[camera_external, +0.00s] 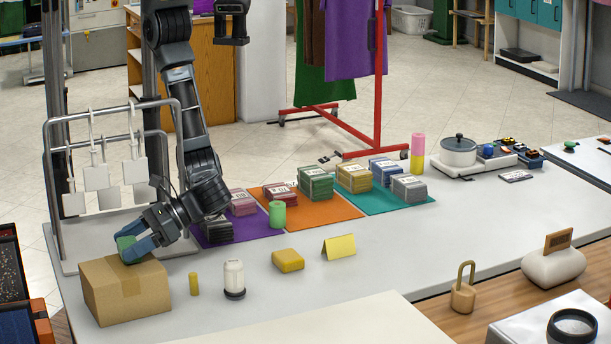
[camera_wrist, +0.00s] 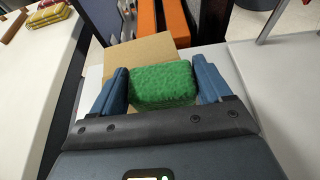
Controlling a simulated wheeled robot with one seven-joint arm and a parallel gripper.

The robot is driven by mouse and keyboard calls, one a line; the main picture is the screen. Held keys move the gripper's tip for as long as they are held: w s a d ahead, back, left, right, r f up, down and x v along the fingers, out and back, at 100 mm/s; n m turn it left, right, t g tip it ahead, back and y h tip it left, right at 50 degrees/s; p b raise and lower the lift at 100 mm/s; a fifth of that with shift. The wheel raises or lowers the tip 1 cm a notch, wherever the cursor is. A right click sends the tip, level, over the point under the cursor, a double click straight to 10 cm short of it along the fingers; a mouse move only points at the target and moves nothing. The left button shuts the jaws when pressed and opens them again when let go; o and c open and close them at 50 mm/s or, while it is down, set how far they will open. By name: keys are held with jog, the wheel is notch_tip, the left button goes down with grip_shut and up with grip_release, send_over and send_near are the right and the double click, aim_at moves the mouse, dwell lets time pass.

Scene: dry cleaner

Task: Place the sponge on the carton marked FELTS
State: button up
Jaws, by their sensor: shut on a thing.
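The green sponge (camera_wrist: 162,84) sits between the two blue fingers of my gripper (camera_wrist: 162,90) in the wrist view. My gripper (camera_external: 133,247) is shut on it, and a bit of the sponge (camera_external: 125,242) shows beside the fingers in the external view. A brown cardboard carton (camera_external: 128,292) stands at the table's near left, directly below the gripper. The carton's top (camera_wrist: 140,50) shows behind the sponge in the wrist view. No FELTS marking is readable on its visible faces. I cannot tell whether the sponge touches the carton.
Folded cloth stacks lie on coloured mats (camera_external: 328,211) further back.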

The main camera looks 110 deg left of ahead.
jog(key=shift+f, duration=0.15)
jog(key=o, duration=1)
jog(key=shift+c, duration=0.2)
jog(key=shift+r, duration=0.2)
jog(key=b+v, duration=0.1)
jog(key=v, duration=1.1)
jog(key=shift+b, duration=0.3)
